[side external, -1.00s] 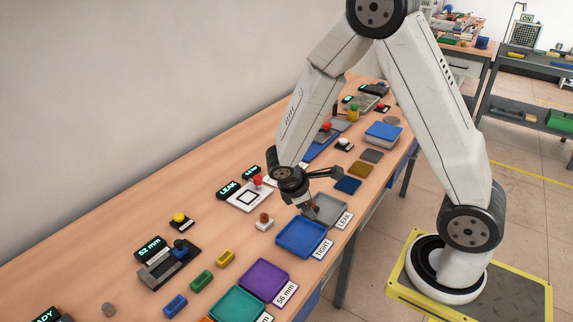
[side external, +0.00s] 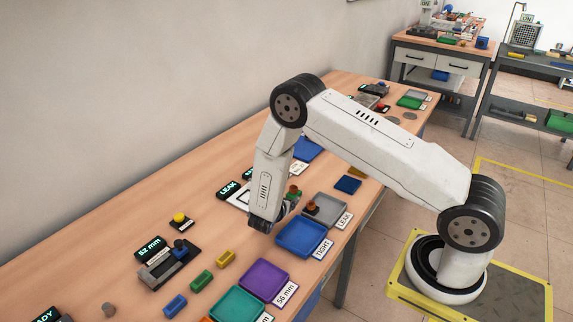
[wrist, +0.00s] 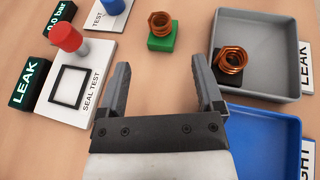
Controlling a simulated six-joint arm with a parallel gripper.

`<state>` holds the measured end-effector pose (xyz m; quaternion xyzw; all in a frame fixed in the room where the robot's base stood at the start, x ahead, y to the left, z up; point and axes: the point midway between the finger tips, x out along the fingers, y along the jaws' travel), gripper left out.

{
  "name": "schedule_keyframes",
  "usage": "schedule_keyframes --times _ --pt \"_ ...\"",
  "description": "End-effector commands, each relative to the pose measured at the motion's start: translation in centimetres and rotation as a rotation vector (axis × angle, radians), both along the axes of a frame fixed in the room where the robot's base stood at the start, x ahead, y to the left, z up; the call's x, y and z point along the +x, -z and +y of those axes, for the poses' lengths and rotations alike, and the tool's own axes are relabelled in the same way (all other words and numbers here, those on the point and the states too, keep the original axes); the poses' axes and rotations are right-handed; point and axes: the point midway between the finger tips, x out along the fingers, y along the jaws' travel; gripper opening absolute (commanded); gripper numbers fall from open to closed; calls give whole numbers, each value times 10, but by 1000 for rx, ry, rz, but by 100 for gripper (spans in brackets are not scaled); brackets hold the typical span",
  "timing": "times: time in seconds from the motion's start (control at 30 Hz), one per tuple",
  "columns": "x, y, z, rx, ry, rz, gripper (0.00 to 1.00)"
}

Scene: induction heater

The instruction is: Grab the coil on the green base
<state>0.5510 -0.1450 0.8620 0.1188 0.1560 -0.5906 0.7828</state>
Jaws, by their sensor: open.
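The copper coil (wrist: 160,23) stands on its green base (wrist: 161,42) on the table. It is upright and ahead of my gripper in the wrist view. It also shows in the side view, the coil (side external: 293,190) just behind my wrist. My gripper (wrist: 160,68) is open and empty, its fingers either side of bare table, short of the green base. A second copper coil (wrist: 231,61) on a dark base sits in the grey tray (wrist: 282,92) to the right. In the side view my gripper's fingers are mostly hidden by my wrist.
The seal test plate (wrist: 75,92) with a red knob and the LEAK display (wrist: 29,80) stand at left. A blue tray (wrist: 262,140) lies close to the right finger. Bare table lies between the fingers and the green base.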

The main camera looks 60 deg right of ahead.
Motion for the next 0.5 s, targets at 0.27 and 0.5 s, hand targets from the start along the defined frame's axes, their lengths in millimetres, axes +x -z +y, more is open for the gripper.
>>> schedule_keyframes --times 0.27,0.5 --pt "2 3 -5 -4 -4 2 85" --pt "6 10 -21 -3 -4 2 85"
